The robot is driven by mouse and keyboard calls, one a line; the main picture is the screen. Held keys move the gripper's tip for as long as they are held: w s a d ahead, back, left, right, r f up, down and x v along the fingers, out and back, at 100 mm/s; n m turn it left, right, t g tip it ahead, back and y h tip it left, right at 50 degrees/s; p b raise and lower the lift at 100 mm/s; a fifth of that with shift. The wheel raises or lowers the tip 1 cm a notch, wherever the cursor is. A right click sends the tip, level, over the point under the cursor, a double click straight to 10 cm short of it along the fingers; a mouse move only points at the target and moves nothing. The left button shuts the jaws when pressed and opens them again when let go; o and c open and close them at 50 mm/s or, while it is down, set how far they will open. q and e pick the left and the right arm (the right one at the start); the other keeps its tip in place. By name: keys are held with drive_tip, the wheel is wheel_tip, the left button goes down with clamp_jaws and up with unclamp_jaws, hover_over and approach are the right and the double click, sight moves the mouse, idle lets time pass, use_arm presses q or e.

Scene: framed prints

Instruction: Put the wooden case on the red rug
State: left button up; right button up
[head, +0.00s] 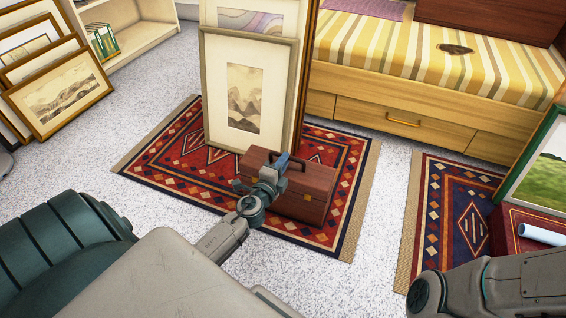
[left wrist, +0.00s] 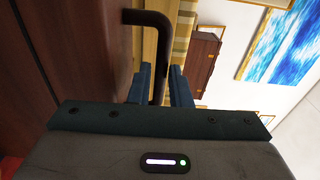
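The wooden case (head: 306,194) is reddish brown with a dark handle and small clasps. It appears to stand upright on the red rug (head: 180,163) with navy borders, in front of the leaning framed prints; its underside is hidden. My left gripper (head: 281,163) is at the top of the case. In the left wrist view its two blue fingers (left wrist: 161,85) lie on either side of the dark handle (left wrist: 152,19), which fills the gap between them. The case's brown side (left wrist: 75,50) fills the left of that view. My right gripper is not in view.
A large framed print (head: 248,65) stands upright behind the case. Several frames (head: 60,95) lean at left. A bed with a striped cover (head: 400,50) holds another brown case (head: 490,20). A second patterned rug (head: 447,205) lies at right, with a green-framed picture (head: 545,165). Pale carpet between the rugs is clear.

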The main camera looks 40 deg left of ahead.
use_arm(q)
drive_tip(key=shift+o, duration=1.3)
drive_tip(key=shift+r, duration=0.1)
drive_tip(key=shift+r, duration=0.15)
drive_tip(key=s+d, duration=0.2)
drive_tip(key=s, duration=1)
drive_tip(key=shift+b, duration=0.45)
drive_tip(key=shift+w, duration=0.1)
